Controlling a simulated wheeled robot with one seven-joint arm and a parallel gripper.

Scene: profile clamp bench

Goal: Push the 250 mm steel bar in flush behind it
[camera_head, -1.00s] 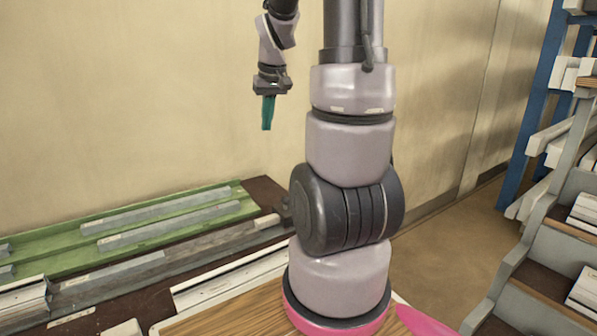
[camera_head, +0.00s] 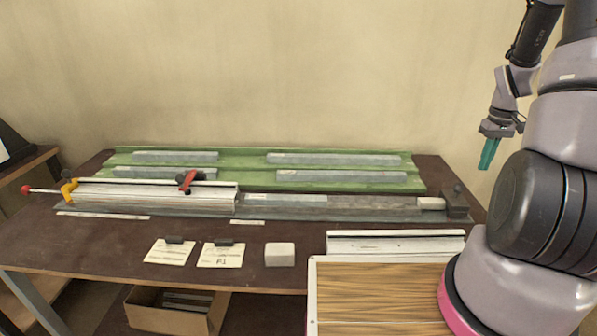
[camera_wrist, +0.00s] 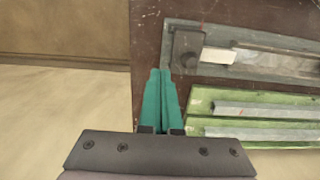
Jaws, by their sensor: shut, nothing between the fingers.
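A grey steel bar (camera_head: 286,200) lies in the long channel (camera_head: 375,208) right of the white profile (camera_head: 150,197). Its left end is close to the profile's right end; I cannot tell whether they touch. More steel bars (camera_head: 333,158), shorter and longer, lie in the green tray (camera_head: 240,172) behind; no length marking is readable. My gripper (camera_head: 489,153) has teal fingers, shut and empty, raised at the right, apart from the bars. In the wrist view the fingers (camera_wrist: 161,98) are shut beside the bench edge, with the channel (camera_wrist: 265,61) and tray bars (camera_wrist: 265,109) to the right.
A pale block (camera_head: 431,203) sits in the channel against a dark end stop (camera_head: 457,204). A red-handled clamp (camera_head: 187,180) stands at the profile. Cards (camera_head: 221,255), a white block (camera_head: 279,254) and a wood-topped surface (camera_head: 380,295) are in front. A box (camera_head: 175,312) is below.

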